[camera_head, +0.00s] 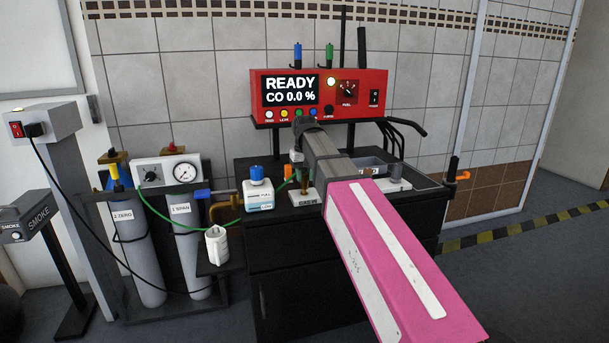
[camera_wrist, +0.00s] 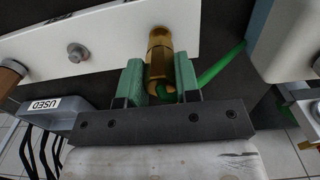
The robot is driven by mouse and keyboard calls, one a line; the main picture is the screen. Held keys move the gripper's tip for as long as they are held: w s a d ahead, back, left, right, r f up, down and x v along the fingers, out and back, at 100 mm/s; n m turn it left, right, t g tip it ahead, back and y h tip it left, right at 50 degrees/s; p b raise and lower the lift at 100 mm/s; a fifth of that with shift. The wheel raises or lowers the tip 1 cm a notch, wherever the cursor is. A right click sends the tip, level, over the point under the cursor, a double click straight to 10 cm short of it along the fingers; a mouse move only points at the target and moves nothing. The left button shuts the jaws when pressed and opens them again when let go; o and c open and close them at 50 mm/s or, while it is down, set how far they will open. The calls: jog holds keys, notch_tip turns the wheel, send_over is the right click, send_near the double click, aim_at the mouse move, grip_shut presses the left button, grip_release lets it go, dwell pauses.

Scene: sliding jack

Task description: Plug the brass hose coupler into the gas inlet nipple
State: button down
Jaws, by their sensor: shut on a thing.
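In the wrist view the brass hose coupler (camera_wrist: 159,58) sits between the green pads of my gripper (camera_wrist: 159,80), which is shut on it. The green hose (camera_wrist: 222,65) runs off to the right from the coupler's near end. The coupler's far end overlaps a white plate (camera_wrist: 110,38). I cannot tell whether it touches a nipple there; the gas inlet nipple is not clearly visible. A brass piece (camera_head: 306,184) shows above a small labelled white block (camera_head: 303,197).
A red analyser (camera_head: 318,94) reads READY. A white bottle (camera_head: 258,194) stands left of the white block, and a grey tray (camera_wrist: 66,117) labelled USED lies on its other side. Gas cylinders (camera_head: 137,250) with a gauge panel stand at left. The bench (camera_head: 300,290) has a black front.

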aim_at(305, 173)
jog(key=shift+f, duration=0.95)
jog(key=c, duration=0.8)
grip_release()
jog(key=shift+o, duration=0.2)
notch_tip(305, 173, up, 11)
jog(key=shift+f, duration=0.1)
